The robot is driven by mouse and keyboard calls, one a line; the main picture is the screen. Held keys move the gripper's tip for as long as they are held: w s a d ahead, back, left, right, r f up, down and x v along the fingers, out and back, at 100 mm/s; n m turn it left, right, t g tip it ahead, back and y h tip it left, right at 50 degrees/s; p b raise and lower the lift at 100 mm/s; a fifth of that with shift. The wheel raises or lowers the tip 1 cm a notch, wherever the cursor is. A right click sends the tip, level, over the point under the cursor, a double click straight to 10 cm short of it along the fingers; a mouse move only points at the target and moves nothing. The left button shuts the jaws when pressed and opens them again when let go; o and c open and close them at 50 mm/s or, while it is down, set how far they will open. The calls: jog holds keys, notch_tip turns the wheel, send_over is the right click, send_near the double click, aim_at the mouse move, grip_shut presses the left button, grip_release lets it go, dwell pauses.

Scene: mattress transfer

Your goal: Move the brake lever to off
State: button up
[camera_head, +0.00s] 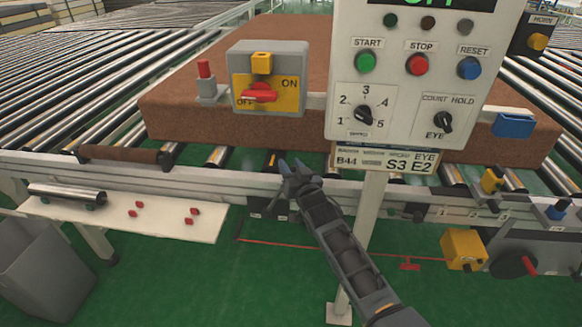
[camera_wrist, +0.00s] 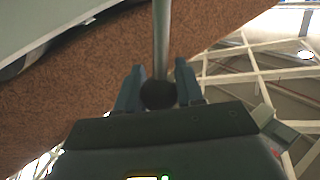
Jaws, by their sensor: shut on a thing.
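My gripper (camera_head: 284,167) is at the front rail of the conveyor, below and left of the control panel. In the wrist view, its two blue-grey fingers (camera_wrist: 159,90) stand on either side of a dark round knob (camera_wrist: 158,96) and are shut on it. A straight metal rod (camera_wrist: 161,40) runs from the knob toward the top of that view. The knob and rod look like the brake lever, but no label or off mark for it is readable. In the head view my gripper hides the knob.
The control panel (camera_head: 398,125) on its post (camera_head: 366,222) stands close right of my arm. A grey switch box (camera_head: 297,77) marked ON and OFF has a red handle. A brown mattress (camera_head: 180,104) lies on the rollers. A white shelf (camera_head: 115,222) is at left.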

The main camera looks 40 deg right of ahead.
grip_shut()
jog(key=w+a+n+g+b, duration=0.4)
jog(key=w+a+n+b, duration=0.3)
jog(key=w, duration=0.6)
jog(key=a+b, duration=0.2)
jog(key=a, duration=0.1)
jog(key=shift+w+a+f+n+g, duration=0.25)
jog(key=shift+a+n+g, duration=0.05)
jog(key=shift+g, duration=0.1)
jog(key=shift+a, duration=0.1)
jog(key=shift+o, duration=1.9)
grip_release()
jog(key=shift+w+f, duration=0.1)
jog(key=shift+o, duration=1)
